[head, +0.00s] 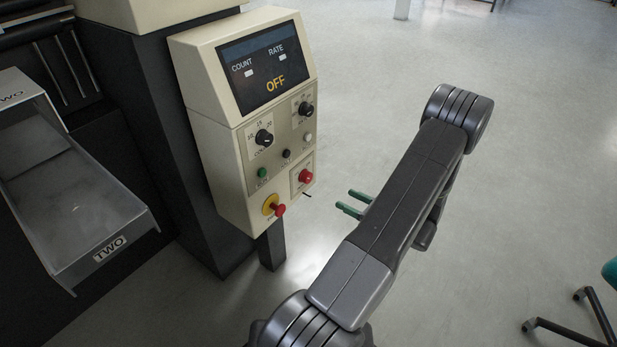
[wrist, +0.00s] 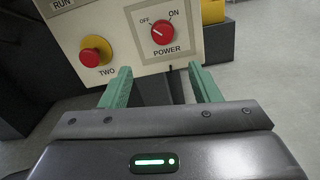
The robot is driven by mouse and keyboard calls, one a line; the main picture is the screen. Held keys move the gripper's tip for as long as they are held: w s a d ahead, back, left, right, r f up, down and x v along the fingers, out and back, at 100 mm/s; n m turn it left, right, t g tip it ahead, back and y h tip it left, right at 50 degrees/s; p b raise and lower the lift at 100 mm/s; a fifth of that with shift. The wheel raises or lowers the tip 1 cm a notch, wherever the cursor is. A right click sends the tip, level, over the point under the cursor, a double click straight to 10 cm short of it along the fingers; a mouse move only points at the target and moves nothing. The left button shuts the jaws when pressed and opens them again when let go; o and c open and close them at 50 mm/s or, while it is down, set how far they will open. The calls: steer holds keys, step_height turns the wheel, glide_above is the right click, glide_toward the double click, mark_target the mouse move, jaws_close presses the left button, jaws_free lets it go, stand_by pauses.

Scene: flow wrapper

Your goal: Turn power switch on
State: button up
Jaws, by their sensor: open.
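The power switch (wrist: 162,32) is a round red knob on a white plate marked OFF, ON and POWER. Its white pointer line points up and left, toward OFF. In the head view the power switch (head: 305,176) is at the lower right of the cream control box (head: 240,190). The box's screen (head: 268,68) reads OFF. My gripper (wrist: 160,78) is open and empty, its green fingers apart below the knob in the wrist view. In the head view my gripper (head: 345,202) is to the right of the box, apart from it and partly hidden by my arm.
A red emergency button on a yellow base (head: 273,206) sticks out below and left of the switch. Dials (head: 264,138) and a green button (head: 262,172) are above it. A tray marked TWO (head: 75,200) stands at left. Open floor lies at right.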

mark_target(309, 179)
steer(key=b+x, duration=0.2)
steer(key=x, duration=1.1)
steer(key=shift+w+a+b, duration=0.15)
steer(key=shift+w+b, duration=0.25)
steer(key=shift+w, duration=0.05)
steer(key=c, duration=1)
